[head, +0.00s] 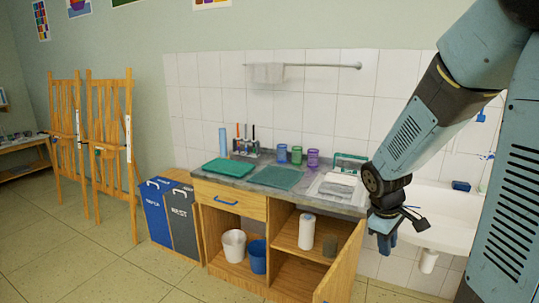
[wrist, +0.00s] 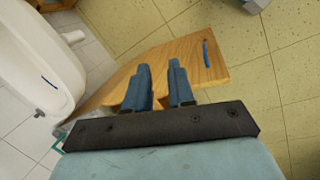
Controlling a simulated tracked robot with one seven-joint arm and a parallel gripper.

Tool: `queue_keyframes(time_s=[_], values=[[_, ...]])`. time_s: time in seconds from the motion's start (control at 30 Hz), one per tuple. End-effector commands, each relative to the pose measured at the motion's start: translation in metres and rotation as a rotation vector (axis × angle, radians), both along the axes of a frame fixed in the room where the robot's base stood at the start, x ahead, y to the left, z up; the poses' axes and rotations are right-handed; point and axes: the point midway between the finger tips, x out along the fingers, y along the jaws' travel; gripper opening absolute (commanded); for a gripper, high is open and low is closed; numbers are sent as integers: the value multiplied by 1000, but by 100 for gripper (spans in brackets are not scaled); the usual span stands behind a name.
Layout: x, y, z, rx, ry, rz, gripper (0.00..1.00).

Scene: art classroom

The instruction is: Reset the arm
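My arm reaches down from the upper right in the head view. My gripper (head: 386,242) points downward at its end, in front of the sink counter's right side. In the wrist view the two blue fingers of my gripper (wrist: 160,66) stand apart with nothing between them. An open wooden cabinet door (wrist: 208,68) with a blue handle lies beyond the fingers in that view. The same door (head: 340,265) stands swung out below and left of my gripper in the head view. I cannot tell how near it is to the fingers.
A counter (head: 346,207) holds a green tray (head: 228,168), cups and a dish rack (head: 340,185). The open cabinet holds a white bucket (head: 234,246), a blue bucket (head: 258,257) and a paper roll (head: 307,231). A white sink (head: 440,222) is at right. Bins and easels stand left; front-left floor is clear.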

Motion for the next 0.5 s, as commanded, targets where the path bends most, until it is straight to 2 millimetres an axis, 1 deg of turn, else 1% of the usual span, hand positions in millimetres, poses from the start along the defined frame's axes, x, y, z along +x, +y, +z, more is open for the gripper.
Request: queue_keyframes(time_s=[0.03,0.1,0.27,0.5], values=[[-3,3,14,-7,-32,-31,23],[-9,7,29,-8,-68,-81,23],[-24,17,65,9,-156,-193,23],[-52,34,113,85,-288,-349,23]])
